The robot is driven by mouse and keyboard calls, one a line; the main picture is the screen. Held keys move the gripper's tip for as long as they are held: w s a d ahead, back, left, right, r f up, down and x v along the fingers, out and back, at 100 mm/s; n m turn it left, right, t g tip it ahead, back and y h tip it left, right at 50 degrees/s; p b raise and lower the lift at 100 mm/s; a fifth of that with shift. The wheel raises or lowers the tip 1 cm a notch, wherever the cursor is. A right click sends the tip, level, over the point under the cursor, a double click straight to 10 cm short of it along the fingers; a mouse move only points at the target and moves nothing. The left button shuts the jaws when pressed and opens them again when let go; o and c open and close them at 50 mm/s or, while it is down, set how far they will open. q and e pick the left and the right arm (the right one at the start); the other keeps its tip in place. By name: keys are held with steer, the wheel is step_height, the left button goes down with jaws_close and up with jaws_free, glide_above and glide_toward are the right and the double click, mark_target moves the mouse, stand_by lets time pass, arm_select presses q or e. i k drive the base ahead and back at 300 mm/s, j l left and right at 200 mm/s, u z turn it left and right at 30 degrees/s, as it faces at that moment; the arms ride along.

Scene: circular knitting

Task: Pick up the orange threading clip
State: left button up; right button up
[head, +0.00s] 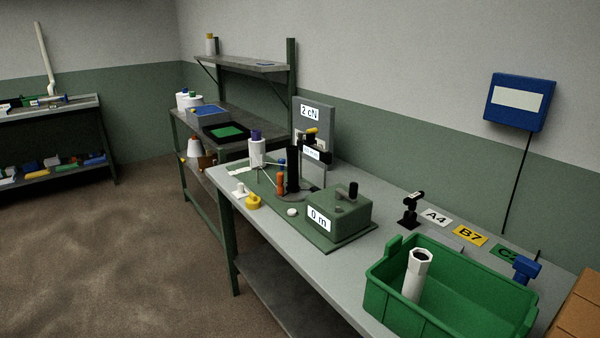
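A small orange upright piece (281,183) stands on the green mat on the workbench, left of a dark cylinder. A small blue part (281,163) shows just above it. It is too small to tell whether this orange piece is the threading clip. No other small orange thing can be made out on the bench. Neither of my grippers is in view.
A green bin (388,300) holding a white tube (416,275) is front right. The floor (110,240) at left is clear.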

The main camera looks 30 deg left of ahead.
mark_target(280, 175)
steer(key=j+u, duration=0.1)
steer(key=u, duration=0.9)
